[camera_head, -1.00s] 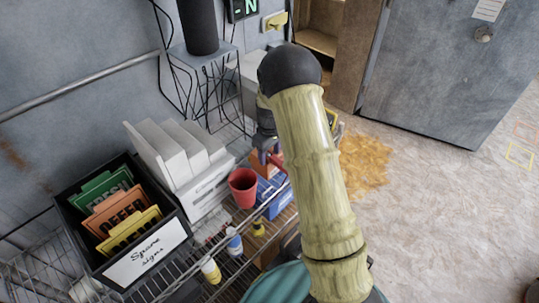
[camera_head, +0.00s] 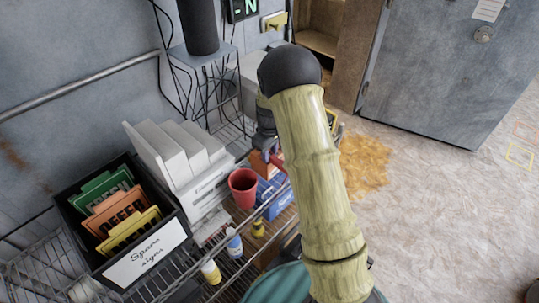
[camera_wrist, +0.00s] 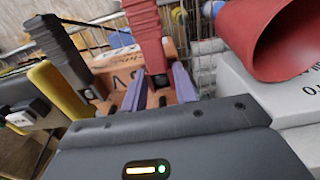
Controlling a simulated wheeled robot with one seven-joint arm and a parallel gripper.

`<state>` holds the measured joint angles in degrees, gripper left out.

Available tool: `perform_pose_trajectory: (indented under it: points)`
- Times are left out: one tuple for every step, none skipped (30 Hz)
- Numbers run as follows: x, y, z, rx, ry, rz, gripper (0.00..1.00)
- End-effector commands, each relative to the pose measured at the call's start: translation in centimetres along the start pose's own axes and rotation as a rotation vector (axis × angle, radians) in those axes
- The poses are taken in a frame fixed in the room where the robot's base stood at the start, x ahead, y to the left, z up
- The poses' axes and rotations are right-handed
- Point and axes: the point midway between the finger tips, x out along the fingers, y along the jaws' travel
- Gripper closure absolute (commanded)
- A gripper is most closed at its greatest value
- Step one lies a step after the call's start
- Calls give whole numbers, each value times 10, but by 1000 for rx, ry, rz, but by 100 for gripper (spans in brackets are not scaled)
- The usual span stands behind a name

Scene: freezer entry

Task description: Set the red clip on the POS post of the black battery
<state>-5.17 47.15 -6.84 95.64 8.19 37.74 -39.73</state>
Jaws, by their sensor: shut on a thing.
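My gripper (camera_wrist: 158,80) is shut on the red clip (camera_wrist: 147,35), whose ribbed red body stands between the two purple fingers in the wrist view. In the head view my gripper (camera_head: 265,155) is small and partly hidden behind my arm, with a bit of the red clip (camera_head: 277,159) beside it. A brown-orange box-like thing (camera_wrist: 113,70) with dark lettering lies just beyond the fingers. I cannot make out the black battery or its POS post for sure in either view, nor whether the clip's lower end touches anything.
A red cup (camera_head: 243,188) stands close by; it also shows in the wrist view (camera_wrist: 262,35). A dark ribbed piece (camera_wrist: 60,48) and a yellow bar (camera_wrist: 58,90) are left of the fingers. A blue box (camera_head: 272,196) and sign bin (camera_head: 137,262) share the wire shelf.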

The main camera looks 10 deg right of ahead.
Motion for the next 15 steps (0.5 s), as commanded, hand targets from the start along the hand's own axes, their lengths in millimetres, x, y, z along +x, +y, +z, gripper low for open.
perform_pose_trajectory:
  points:
    - [-2, 0, -1, 0, 2, 1, 97]
    - [-4, 0, -1, 0, 2, 1, 97]
    - [-8, 0, -1, 0, 3, 2, 97]
    - [-12, 1, -1, 0, 5, 3, 97]
    - [-15, 1, -1, 0, 4, 3, 97]
    - [-21, 1, -1, -1, 5, 3, 97]
    - [-26, 1, -1, -1, 6, 4, 97]
    - [-32, 1, -1, -1, 6, 3, 97]
    - [-40, 1, -1, -1, 7, 3, 97]
    - [-46, 1, -1, 0, 7, 4, 97]
    - [-53, 1, -1, 0, 7, 4, 97]
    - [-61, 1, -1, 0, 6, 4, 97]
    - [-67, 1, -1, 0, 7, 4, 97]
    - [-72, 1, -1, 0, 5, 3, 97]
    - [-79, 1, -1, -1, 6, 3, 97]
